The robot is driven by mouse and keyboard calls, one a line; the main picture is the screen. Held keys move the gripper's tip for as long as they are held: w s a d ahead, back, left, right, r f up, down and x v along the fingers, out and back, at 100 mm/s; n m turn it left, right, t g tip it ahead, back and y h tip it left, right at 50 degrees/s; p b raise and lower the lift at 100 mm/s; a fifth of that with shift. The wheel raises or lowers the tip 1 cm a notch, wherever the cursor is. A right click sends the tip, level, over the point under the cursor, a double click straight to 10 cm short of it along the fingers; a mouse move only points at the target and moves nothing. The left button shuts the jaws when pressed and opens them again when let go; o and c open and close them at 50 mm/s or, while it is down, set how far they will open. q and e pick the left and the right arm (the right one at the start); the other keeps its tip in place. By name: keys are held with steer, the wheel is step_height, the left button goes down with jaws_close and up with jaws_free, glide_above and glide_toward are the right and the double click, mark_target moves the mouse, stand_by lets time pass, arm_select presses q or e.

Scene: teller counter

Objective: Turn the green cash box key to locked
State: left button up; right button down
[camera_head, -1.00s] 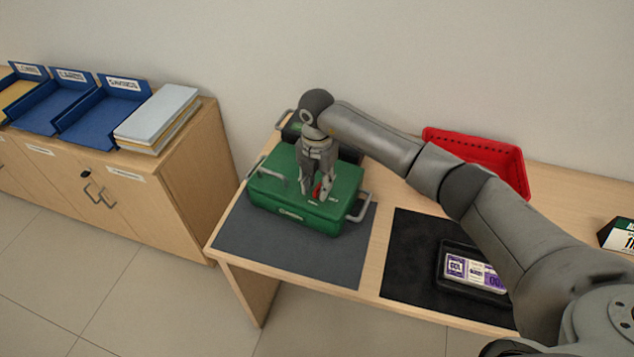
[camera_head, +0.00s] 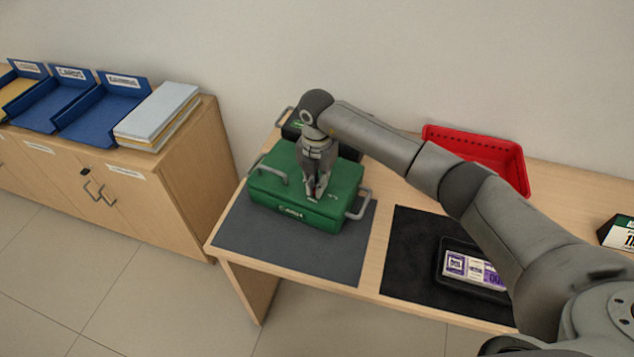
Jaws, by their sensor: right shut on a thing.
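The green cash box (camera_head: 283,210) stands on a grey mat (camera_head: 290,243) at the left end of the counter. Its lid is closed, with a grey handle on top and grey handles at its sides. My right gripper (camera_head: 315,197) points down at the lid's right part, its fingers shut. The red key seen there earlier is hidden between the fingers. I cannot see which way the key points. My left gripper is not in view.
A dark box (camera_head: 291,127) stands behind the green one. A red basket (camera_head: 478,160) is at the back right. A black tray (camera_head: 450,285) with banknote bundles sits on a black mat (camera_head: 408,255), partly behind my right arm. A cabinet with blue trays (camera_head: 103,105) is at left.

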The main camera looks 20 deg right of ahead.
steer(key=n+b, duration=0.3)
steer(key=n, duration=0.2)
steer(key=shift+d+f, duration=0.1)
steer(key=shift+f, duration=0.05)
steer(key=n+b, duration=0.4)
steer(key=n, duration=0.2)
steer(key=shift+d+b, duration=0.15)
steer(key=shift+b, duration=0.25)
steer(key=n+b, duration=0.2)
steer(key=n, duration=0.1)
steer(key=shift+n, duration=0.4)
steer(key=shift+w+d+n+b, duration=0.1)
steer(key=shift+n+b, duration=0.65)
steer(key=shift+n, duration=0.65)
steer(key=shift+r, duration=0.2)
steer(key=c, duration=1.5)
jaws_free()
steer(key=shift+c, duration=0.2)
steer(key=shift+r, duration=0.1)
step_height(320, 180, up, 12)
